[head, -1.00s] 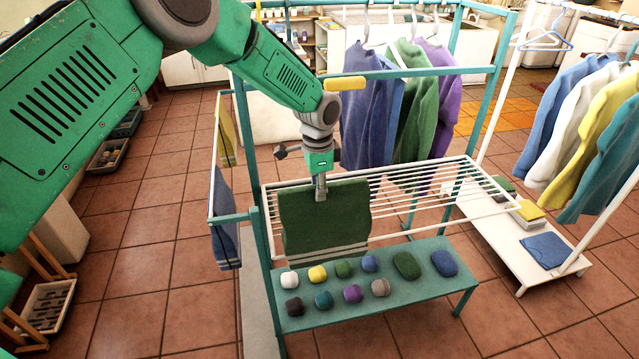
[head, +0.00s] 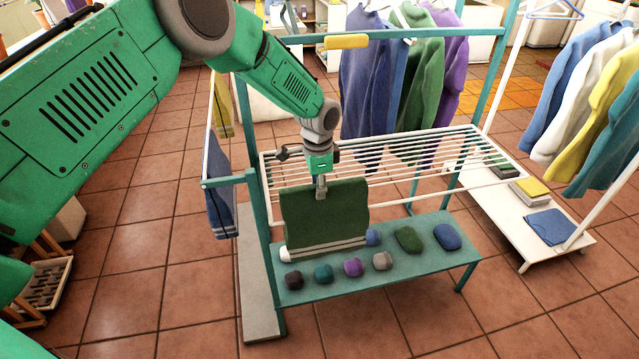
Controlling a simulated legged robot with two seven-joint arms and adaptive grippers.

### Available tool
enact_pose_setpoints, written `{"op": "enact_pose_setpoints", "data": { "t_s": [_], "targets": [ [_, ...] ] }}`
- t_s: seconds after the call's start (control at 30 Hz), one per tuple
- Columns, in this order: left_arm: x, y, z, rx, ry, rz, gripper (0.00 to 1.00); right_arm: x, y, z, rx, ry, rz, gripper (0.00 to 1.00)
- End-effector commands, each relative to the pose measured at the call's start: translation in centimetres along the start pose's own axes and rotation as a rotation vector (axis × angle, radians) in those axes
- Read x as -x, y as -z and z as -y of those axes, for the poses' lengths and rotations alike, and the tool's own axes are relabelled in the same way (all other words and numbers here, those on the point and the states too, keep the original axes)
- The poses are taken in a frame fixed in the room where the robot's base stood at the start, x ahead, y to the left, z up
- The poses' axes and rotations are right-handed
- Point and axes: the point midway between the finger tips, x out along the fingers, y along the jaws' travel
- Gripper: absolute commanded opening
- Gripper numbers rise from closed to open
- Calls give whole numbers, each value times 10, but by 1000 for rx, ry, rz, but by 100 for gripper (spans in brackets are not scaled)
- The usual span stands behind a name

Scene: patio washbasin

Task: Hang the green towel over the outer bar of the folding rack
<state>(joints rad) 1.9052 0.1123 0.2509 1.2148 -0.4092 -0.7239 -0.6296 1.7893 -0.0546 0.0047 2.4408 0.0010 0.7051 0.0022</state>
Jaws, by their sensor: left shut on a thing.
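My left gripper (head: 321,190) is shut on the top edge of the green towel (head: 326,217). The towel hangs flat and open below it, dark green with pale stripes near its lower edge. The folding rack (head: 440,150) is a white frame of thin parallel bars, fixed in a teal stand. The towel is on the near side of the rack and covers the left part of its outer bar (head: 440,198). I cannot tell whether towel and bar touch. My right gripper is not in view.
Below the rack, a teal shelf (head: 430,268) holds rolled bundles, some hidden by the towel. Blue and yellow cloths hang at the left side. Sweaters hang behind the rack (head: 375,85). A white garment rack with folded cloths (head: 548,224) stands at the right. Tiled floor is open in front.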

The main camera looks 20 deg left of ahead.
Motion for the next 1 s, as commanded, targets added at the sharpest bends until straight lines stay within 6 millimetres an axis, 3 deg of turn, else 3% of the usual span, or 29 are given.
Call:
{"op": "enact_pose_setpoints", "data": {
  "t_s": [0.7,1.0],
  "targets": [
    [-89,-1,0,2,1,-1,0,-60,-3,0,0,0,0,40],
    [-106,-1,0,1,2,-2,0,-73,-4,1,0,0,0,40]
  ]
}}
